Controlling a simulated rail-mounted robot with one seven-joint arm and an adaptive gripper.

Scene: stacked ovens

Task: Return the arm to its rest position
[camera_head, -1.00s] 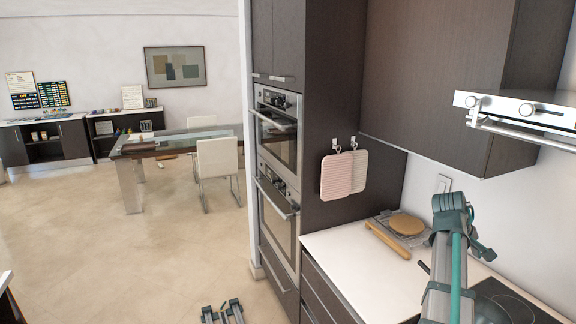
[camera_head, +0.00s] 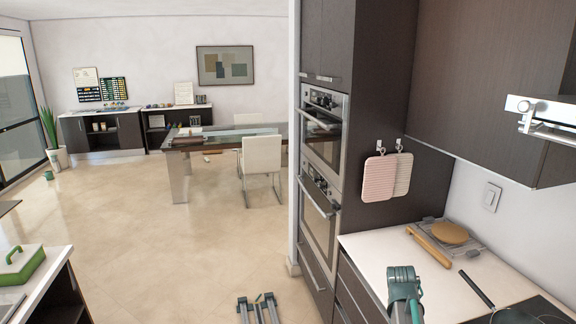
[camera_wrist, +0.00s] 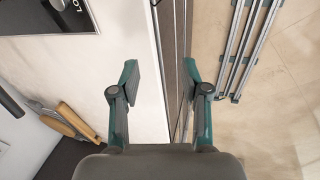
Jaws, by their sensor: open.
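My gripper (camera_wrist: 160,85) shows in the wrist view with its two teal and dark fingers apart and nothing between them. It is over the edge of the white counter (camera_wrist: 132,85), with the drawer fronts and floor to the right. In the head view, part of my teal and grey arm shows at the lower right, in front of the counter (camera_head: 372,248); the fingers cannot be made out there.
Stacked ovens (camera_head: 320,130) stand in a dark cabinet, shut. Pink mitts (camera_head: 378,178) hang beside them. The middle floor is clear.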

